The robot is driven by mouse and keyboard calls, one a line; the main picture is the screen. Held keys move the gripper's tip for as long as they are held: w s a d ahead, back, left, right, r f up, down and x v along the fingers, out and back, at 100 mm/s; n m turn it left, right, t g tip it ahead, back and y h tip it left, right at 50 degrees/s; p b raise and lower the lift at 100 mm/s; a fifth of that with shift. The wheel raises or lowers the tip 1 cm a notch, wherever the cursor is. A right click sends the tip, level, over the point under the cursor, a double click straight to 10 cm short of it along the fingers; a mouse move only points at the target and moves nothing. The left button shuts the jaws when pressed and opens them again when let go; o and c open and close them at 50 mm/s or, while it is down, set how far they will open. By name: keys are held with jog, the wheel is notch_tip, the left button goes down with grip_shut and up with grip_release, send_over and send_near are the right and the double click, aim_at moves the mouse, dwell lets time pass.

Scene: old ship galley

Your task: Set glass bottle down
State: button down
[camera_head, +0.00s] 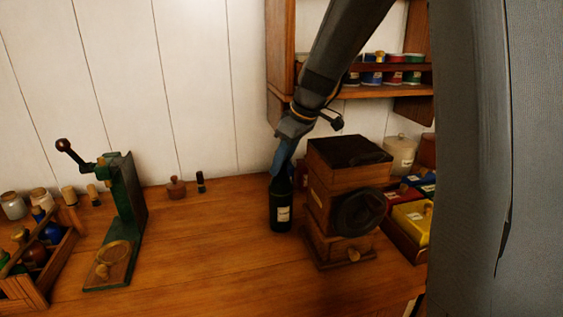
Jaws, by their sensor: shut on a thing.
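A dark green glass bottle (280,206) with a pale label stands upright, or is held upright, at the wooden counter in the middle of the head view. My gripper (283,165) comes down from above and is shut on the bottle's upper part. The fingers hide the bottle's neck. The bottle's base looks at or very close to the counter (205,240); I cannot tell whether it touches.
A wooden grinder box (322,190) with a dark round wheel stands close to the bottle's right. A green lever press (128,200) and a wooden bottle crate (62,255) are at left. A shelf (370,93) with tins hangs behind.

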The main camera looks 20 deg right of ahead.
jog(key=c, duration=1.3)
grip_release()
